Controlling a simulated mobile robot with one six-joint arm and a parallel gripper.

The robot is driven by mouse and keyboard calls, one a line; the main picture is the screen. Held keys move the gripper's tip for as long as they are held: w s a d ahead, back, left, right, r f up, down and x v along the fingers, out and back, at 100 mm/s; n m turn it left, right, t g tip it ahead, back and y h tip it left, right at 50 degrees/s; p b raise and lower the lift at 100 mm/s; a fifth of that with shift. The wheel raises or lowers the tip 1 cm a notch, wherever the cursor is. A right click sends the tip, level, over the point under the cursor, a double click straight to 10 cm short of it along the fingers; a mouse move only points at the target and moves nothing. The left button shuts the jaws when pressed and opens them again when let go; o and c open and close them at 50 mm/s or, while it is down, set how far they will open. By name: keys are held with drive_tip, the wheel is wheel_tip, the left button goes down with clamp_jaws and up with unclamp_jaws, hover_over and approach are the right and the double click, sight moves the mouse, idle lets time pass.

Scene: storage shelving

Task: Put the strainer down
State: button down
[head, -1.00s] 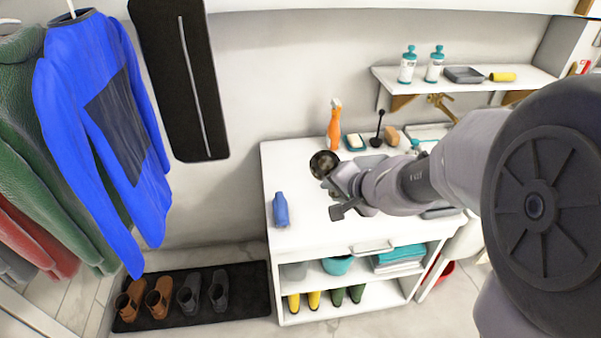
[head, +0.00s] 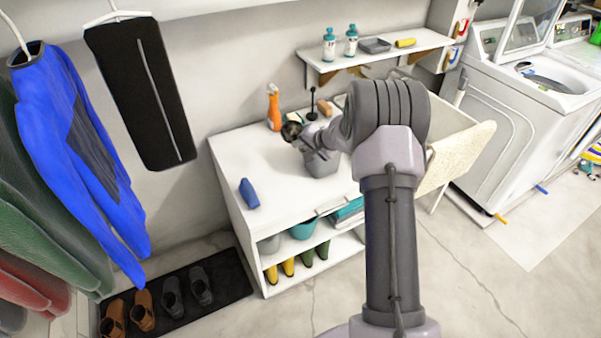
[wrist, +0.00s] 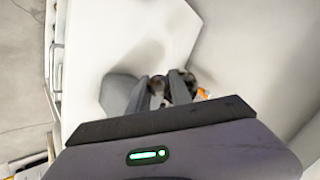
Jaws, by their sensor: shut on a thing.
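The strainer (head: 291,130) is a small dark, rounded thing at the tip of my gripper (head: 300,142) in the head view. My gripper is shut on it and is over the back part of the white counter (head: 275,165). In the wrist view, a dark part of the strainer (wrist: 181,84) shows at the fingertips of my gripper (wrist: 160,88), largely hidden by the fingers. I cannot tell whether the strainer touches the counter.
An orange spray bottle (head: 273,108) stands behind the strainer. A wall shelf (head: 375,53) hangs behind.

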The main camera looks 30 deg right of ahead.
wheel_tip(320, 180, down, 16)
drive_tip(key=b, duration=0.4)
drive_tip(key=shift+f, duration=0.25)
drive_tip(key=shift+a+f+b, duration=0.1)
drive_tip(key=shift+f+b, duration=0.05)
drive_tip(key=shift+b, duration=0.2)
drive_tip(key=c, duration=1.2)
unclamp_jaws()
drive_tip(key=shift+o, duration=0.2)
